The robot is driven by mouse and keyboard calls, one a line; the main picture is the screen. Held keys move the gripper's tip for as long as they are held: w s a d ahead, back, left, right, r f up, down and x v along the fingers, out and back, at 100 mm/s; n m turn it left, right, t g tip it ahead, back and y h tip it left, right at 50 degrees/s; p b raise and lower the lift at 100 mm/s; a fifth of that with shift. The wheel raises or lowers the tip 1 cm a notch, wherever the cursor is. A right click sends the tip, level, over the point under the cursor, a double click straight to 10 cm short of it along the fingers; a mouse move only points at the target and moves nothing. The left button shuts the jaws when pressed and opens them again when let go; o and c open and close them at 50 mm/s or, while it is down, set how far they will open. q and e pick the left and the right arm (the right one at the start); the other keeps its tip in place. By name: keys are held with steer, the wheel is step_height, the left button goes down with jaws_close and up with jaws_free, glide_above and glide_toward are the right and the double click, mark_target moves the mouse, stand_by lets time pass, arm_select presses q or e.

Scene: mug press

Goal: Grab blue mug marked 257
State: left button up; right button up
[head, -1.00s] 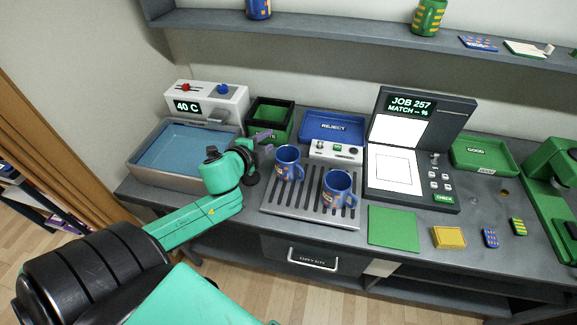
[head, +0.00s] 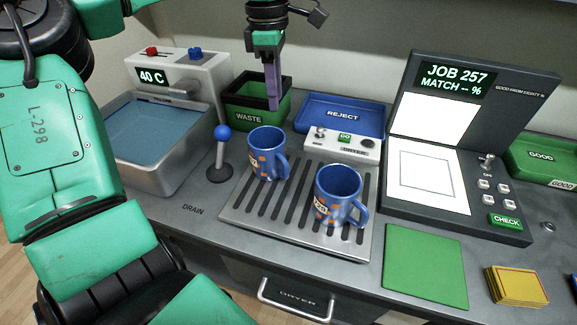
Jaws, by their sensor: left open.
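Two blue mugs with orange marks stand upright on the slotted metal rack (head: 255,228). The rear-left mug (head: 266,158) has its handle to the right. The front-right mug (head: 337,198) also has its handle to the right and shows a small pale label. The numbers on both are too small to read for certain. My left gripper (head: 272,100) points down with purple fingers, seen nearly edge-on, above and behind the rear-left mug. It is open and empty, apart from both mugs. My right gripper is not in view.
A blue-knobbed lever (head: 222,150) stands left of the rack, beside the water basin (head: 150,150). Behind are a green waste bin (head: 240,115) and a blue reject tray (head: 340,115). The job 257 station (head: 440,150) and a green mat (head: 425,265) lie to the right.

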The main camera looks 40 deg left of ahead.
arm_select(q)
glide_above(273, 145)
step_height(273, 145, down, 6)
step_height(273, 145, down, 7)
steer(key=shift+f+p, duration=0.1)
steer(key=shift+p, duration=1)
steer(key=shift+w+a+f, duration=0.1)
steer(key=shift+a+f, duration=0.05)
steer(key=shift+f, duration=0.15)
jaws_close()
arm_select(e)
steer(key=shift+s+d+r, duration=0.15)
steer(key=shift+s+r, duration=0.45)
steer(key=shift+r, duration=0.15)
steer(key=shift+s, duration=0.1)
